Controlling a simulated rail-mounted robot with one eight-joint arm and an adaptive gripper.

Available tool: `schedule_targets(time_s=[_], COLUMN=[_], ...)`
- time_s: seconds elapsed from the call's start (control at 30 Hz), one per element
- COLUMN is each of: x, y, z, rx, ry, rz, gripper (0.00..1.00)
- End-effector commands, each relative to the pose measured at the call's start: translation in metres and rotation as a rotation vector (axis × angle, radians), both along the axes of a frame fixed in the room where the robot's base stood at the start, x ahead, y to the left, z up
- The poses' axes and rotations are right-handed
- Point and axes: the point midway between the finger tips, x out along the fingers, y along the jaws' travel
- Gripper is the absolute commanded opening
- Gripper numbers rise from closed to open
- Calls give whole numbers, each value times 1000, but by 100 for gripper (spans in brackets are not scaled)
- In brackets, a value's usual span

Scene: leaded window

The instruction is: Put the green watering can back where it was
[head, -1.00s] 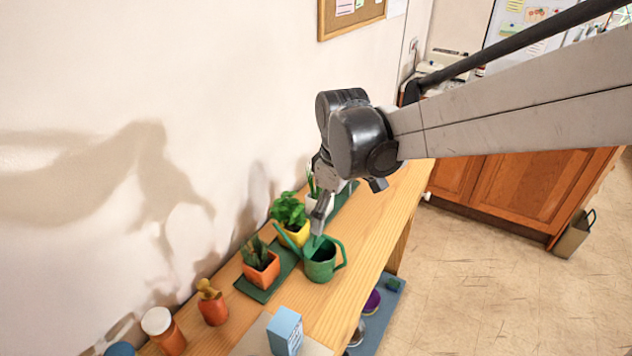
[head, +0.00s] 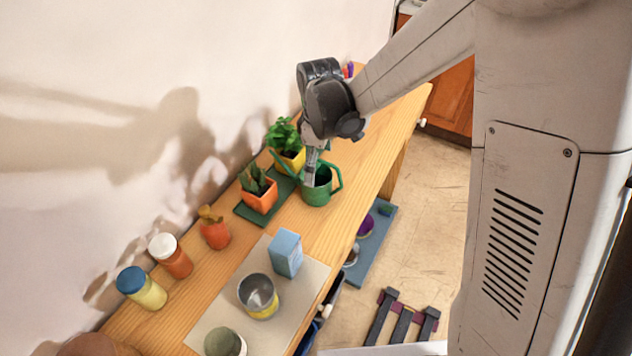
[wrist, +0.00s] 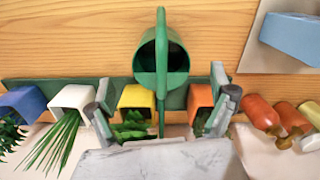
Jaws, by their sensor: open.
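The green watering can (head: 322,190) stands upright on the wooden bench, beside the dark green tray (head: 246,213) with the potted plants. Its spout points toward the plants and the wall. My gripper (head: 311,174) is open and points down at the can's spout side, overlapping its rim in the head view. In the wrist view, the can (wrist: 176,62) is centred, its dark opening showing and its handle at the top. The spout runs down between the spread fingers of my gripper (wrist: 161,92). Contact between fingers and can cannot be told.
An orange pot (head: 260,198) and a yellow pot (head: 293,160) stand close to the can. White (wrist: 72,97) and blue (wrist: 24,101) pots line the tray too. A light blue carton (head: 286,253) and a tin (head: 258,296) are nearer.

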Motion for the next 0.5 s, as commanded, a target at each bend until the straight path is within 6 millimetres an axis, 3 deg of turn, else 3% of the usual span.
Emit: schedule_targets(time_s=[0.23,0.5], x=[0,1], y=[1,5], z=[-12,-43], rx=[0,0], ry=[0,0], rz=[0,0], gripper=[90,90])
